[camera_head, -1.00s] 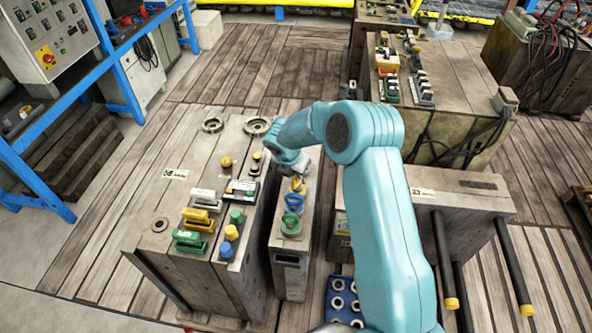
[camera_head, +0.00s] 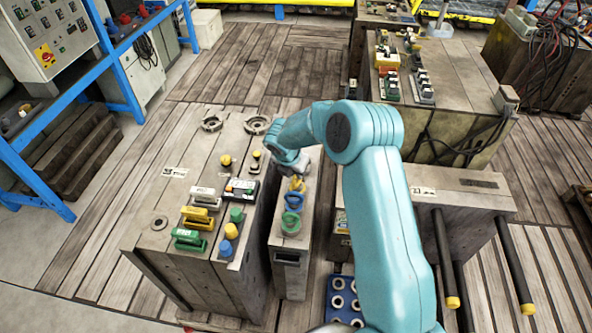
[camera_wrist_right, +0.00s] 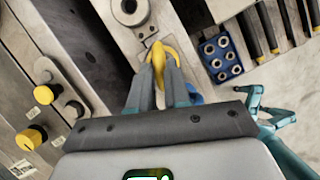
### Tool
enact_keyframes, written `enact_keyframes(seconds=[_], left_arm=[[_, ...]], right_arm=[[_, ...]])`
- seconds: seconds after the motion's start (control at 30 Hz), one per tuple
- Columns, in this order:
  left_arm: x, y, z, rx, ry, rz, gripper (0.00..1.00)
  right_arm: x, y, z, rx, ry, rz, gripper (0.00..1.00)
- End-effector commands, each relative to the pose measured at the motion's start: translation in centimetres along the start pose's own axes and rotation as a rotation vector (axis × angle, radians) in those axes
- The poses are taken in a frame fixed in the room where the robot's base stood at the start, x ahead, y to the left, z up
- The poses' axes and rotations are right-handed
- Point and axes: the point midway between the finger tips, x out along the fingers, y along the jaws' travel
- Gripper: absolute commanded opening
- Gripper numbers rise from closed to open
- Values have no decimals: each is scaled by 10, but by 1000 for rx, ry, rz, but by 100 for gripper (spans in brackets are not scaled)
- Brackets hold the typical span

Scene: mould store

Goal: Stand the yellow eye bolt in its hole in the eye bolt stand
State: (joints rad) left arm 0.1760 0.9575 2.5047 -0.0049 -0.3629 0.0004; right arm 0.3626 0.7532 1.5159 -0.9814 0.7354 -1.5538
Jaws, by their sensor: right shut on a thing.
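The yellow eye bolt (camera_head: 297,184) is at the far part of a narrow grey mould block (camera_head: 290,257), and it also shows in the right wrist view (camera_wrist_right: 158,54). My right gripper (camera_head: 293,172) reaches over it, and its fingers (camera_wrist_right: 158,78) are shut on the ring. The lower end of the bolt is hidden, so I cannot tell whether it sits in the block. A blue eye bolt (camera_head: 294,201) and a green one (camera_head: 291,223) stand nearer on the same block. A blue stand with several round holes (camera_head: 342,299) is at the bottom.
A wide mould block (camera_head: 150,252) with coloured handles and knobs is to the left, close beside the narrow one. Another block (camera_head: 470,210) with dark rods is to the right. My right arm covers the middle of the head view.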

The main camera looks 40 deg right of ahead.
Motion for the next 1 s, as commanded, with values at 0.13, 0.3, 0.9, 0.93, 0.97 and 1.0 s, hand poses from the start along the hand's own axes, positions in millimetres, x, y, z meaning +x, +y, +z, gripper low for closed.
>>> enact_keyframes(seconds=[0.13, 0.3, 0.9, 0.93, 0.97, 1.0], left_arm=[[1, 0, 0, 0, 0, 0, 43], [1, 0, 0, 0, 0, 0, 43], [0, 0, 0, 0, 0, 0, 43], [-1, 0, 0, 0, 0, 0, 43], [-1, 0, 0, 0, 0, 0, 43], [-2, 0, 0, 0, 0, 0, 43]], right_arm=[[1, 0, 0, 0, -1, 1, 0], [0, 0, 0, 0, -1, 1, 23], [-33, 1, 0, 1, -2, 4, 46], [-40, 1, 1, 1, -3, 5, 46], [-48, 1, 1, 0, -3, 5, 46], [-60, 1, 0, 0, -3, 6, 46]])
